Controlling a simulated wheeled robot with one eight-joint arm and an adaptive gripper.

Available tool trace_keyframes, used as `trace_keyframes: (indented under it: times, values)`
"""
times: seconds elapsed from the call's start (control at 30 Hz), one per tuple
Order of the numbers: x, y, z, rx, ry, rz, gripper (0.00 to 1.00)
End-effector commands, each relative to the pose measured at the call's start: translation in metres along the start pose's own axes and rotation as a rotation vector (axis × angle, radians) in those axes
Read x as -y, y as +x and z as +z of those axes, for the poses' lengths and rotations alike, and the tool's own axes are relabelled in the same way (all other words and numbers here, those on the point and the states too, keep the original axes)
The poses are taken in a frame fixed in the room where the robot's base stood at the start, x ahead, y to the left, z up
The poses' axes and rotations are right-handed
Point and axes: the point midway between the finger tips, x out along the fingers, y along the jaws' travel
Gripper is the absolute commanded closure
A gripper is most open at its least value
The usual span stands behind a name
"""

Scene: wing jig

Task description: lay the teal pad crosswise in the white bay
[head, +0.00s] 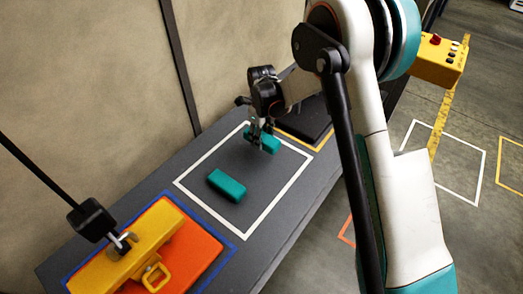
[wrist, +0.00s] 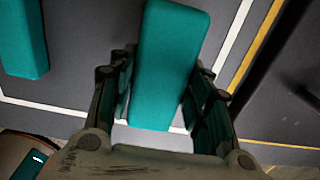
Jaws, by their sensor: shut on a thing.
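My gripper (head: 262,136) is shut on a teal pad (head: 268,144) near the far end of the white bay (head: 278,197). In the wrist view the held pad (wrist: 166,55) lies lengthwise between the two fingers of my gripper (wrist: 163,72). The height of the held pad above the bay floor is hard to tell. A second teal pad (head: 227,185) lies in the nearer part of the white bay, apart from the held one. It also shows at the upper left of the wrist view (wrist: 22,38). The fingers partly cover the held pad in the head view.
A blue-outlined bay with an orange plate (head: 205,249) and a yellow fixture (head: 130,245) is at the near end. A yellow-outlined bay with a dark block (head: 303,118) lies beyond the white bay. A yellow control box (head: 437,58) stands at the right.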

Motion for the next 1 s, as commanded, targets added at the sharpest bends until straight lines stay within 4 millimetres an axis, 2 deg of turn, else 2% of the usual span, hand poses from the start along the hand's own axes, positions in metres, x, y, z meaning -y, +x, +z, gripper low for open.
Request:
trace_keyframes:
  times: [0.03, 0.27, 0.5, 0.93, 0.97, 1.0]
  values:
    - [0.0, 0.008, 0.0, 0.0, 0.0, 0.0, 0.82]
    - [0.0, 0.021, 0.0, 0.0, 0.0, 0.0, 0.82]
    - [0.0, 0.054, 0.0, 0.0, -0.001, 0.0, 0.82]
    - [-0.001, 0.06, 0.0, 0.0, -0.001, 0.0, 0.82]
    - [-0.001, 0.059, 0.0, 0.0, -0.001, 0.0, 0.48]
    - [-0.001, 0.059, 0.0, 0.0, -0.001, 0.0, 0.39]
